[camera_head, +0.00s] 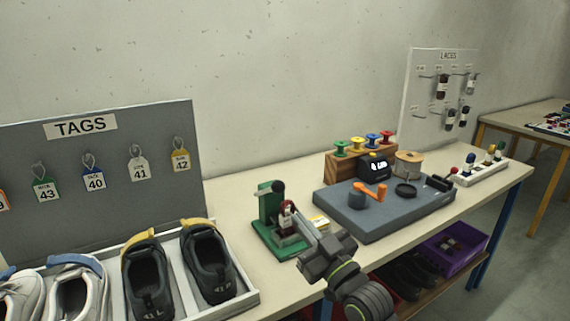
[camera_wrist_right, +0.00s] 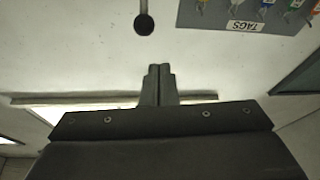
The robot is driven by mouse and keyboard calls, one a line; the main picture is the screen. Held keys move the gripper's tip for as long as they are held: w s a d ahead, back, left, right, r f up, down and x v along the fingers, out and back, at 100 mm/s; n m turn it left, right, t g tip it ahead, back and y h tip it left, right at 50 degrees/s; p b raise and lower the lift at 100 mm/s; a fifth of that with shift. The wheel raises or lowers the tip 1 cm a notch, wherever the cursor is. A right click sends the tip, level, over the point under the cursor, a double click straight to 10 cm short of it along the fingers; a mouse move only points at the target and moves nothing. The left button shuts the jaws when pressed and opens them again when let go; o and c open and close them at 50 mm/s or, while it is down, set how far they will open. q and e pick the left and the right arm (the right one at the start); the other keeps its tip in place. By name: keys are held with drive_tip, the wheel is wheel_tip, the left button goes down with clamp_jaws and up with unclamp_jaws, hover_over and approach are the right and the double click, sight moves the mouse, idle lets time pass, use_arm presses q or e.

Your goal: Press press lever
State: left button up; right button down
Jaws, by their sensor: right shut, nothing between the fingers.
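The press (camera_head: 268,220) is a small green stand on the table, with a lever ending in a round black knob (camera_head: 278,187). The black knob also shows in the right wrist view (camera_wrist_right: 144,25), on a thin rod beyond my fingertips. My right gripper (camera_head: 306,228) is in front of the press, on its right side in the head view. In the right wrist view its two fingers (camera_wrist_right: 159,70) are together with nothing between them, and they are apart from the knob. The gripper and arm hide part of the press's front right. My left gripper is not in view.
A grey TAGS board (camera_head: 80,190) and a tray of shoes (camera_head: 243,302) stand to the left. A blue-grey work mat (camera_head: 335,215) with an orange-handled tool (camera_head: 370,190) lies right of the press. Thread spools and a LACES board (camera_head: 422,75) stand behind.

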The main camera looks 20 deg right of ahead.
wheel_tip(320, 180, up, 9)
drive_tip(key=w+d+m+g+h+p, duration=0.1)
drive_tip(key=m+p, duration=0.5)
drive_tip(key=p, duration=0.6)
drive_tip(key=w+g+h, duration=0.1)
drive_tip(key=g+h, duration=0.1)
drive_tip(key=h, duration=0.1)
drive_tip(key=shift+w+d, duration=0.2)
drive_tip(key=shift+w, duration=0.15)
drive_tip(key=p, duration=0.3)
hover_over(283, 188)
drive_tip(key=shift+w+d, duration=0.25)
drive_tip(key=shift+w, duration=0.1)
drive_tip(key=f, duration=0.2)
drive_tip(key=f+p, duration=0.1)
drive_tip(key=shift+s+a, duration=0.25)
drive_tip(key=shift+s, duration=0.1)
drive_tip(key=shift+s+a+f, duration=0.1)
drive_tip(key=shift+s+f, duration=0.15)
drive_tip(key=shift+f, duration=0.15)
